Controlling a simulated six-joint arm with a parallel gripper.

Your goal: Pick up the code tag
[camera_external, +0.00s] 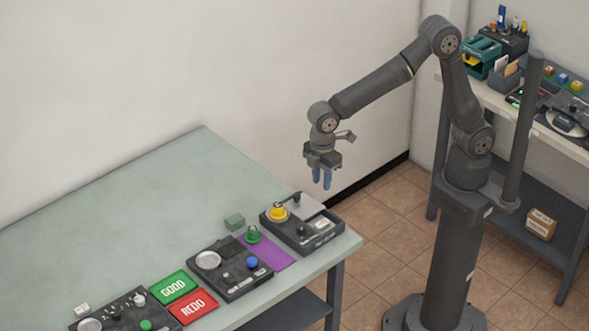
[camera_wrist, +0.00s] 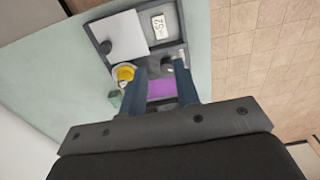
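My gripper (camera_external: 322,184) hangs in the air above the back right end of the table, fingers pointing down. Its two blue fingers stand apart with nothing between them; in the wrist view the gripper (camera_wrist: 160,72) shows the same gap. A small white tag marked "52" (camera_wrist: 159,27) lies on the dark device at the table's right end, beside its pale plate. Another small pale tag (camera_external: 82,309) with dark marks is at the near left of the table, behind a device. I cannot tell which is the code tag.
The right-end device (camera_external: 301,240) carries a yellow button (camera_external: 278,212) and a pale plate (camera_external: 306,207). A purple mat (camera_external: 270,253), green block (camera_external: 234,221) and blue-button device (camera_external: 230,283) are beside it. The table's back left is clear.

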